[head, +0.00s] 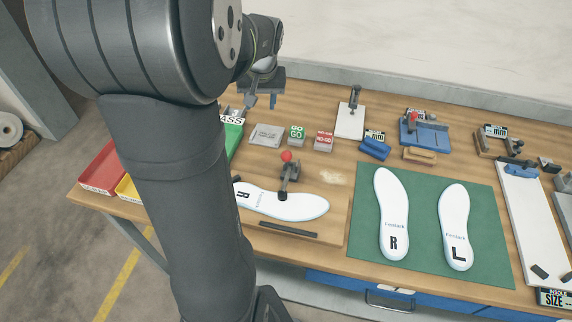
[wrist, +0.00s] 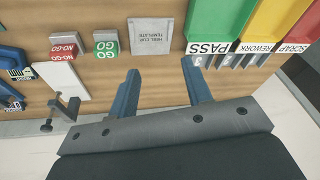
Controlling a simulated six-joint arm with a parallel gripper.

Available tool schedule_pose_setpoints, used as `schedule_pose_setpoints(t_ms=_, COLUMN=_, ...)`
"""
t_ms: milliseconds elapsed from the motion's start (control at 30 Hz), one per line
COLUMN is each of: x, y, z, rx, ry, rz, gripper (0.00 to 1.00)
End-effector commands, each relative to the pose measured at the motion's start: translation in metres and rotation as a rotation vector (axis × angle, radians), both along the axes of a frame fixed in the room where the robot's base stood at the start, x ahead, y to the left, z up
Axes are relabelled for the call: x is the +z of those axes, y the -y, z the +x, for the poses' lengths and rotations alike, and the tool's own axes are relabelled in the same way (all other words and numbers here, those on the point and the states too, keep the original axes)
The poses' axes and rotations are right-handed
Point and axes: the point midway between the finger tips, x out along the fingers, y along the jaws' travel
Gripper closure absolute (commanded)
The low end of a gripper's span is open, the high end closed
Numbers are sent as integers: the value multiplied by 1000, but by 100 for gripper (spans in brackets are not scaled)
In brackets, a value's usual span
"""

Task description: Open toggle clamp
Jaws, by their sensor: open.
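The toggle clamp (head: 289,175) is a dark metal clamp with a red ball knob (head: 287,156) on its upright handle. It stands on a wooden board (head: 333,210), and its arm reaches down over a white insole marked R (head: 300,205). Whether its pad touches the insole is too small to tell. My gripper (head: 262,99) is open and empty, above the back of the bench, behind the clamp and slightly left of it. In the wrist view its two blue-grey fingers (wrist: 159,72) are spread apart. The clamp does not show in the wrist view.
A grey template plate (head: 266,135), GO block (head: 296,134) and NO-GO block (head: 324,141) lie behind the clamp. A dark bar (head: 275,229) lies in front of the insole. A green mat (head: 424,245) with two insoles is at right. My arm hides the left part of the bench.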

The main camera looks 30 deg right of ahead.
Motion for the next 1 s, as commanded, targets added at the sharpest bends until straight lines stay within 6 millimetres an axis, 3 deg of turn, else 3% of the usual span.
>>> schedule_pose_setpoints(t_ms=33, x=20, y=7, z=-28, rx=-77, ry=-20, rz=24, gripper=55)
schedule_pose_setpoints(t_ms=200, x=65, y=8, z=-108, rx=-299, ry=-110, rz=109, gripper=55)
schedule_pose_setpoints(t_ms=300, x=82, y=2, z=-140, rx=-391, ry=-149, rz=145, gripper=55)
schedule_pose_setpoints(t_ms=400, x=91, y=-2, z=-159, rx=-448, ry=-174, rz=166, gripper=55)
schedule_pose_setpoints(t_ms=533, x=91, y=-5, z=-167, rx=-471, ry=-187, rz=177, gripper=55)
schedule_pose_setpoints(t_ms=667, x=75, y=-6, z=-165, rx=-470, ry=-190, rz=178, gripper=55)
schedule_pose_setpoints(t_ms=1000, x=3, y=-10, z=-160, rx=-468, ry=-191, rz=180, gripper=55)
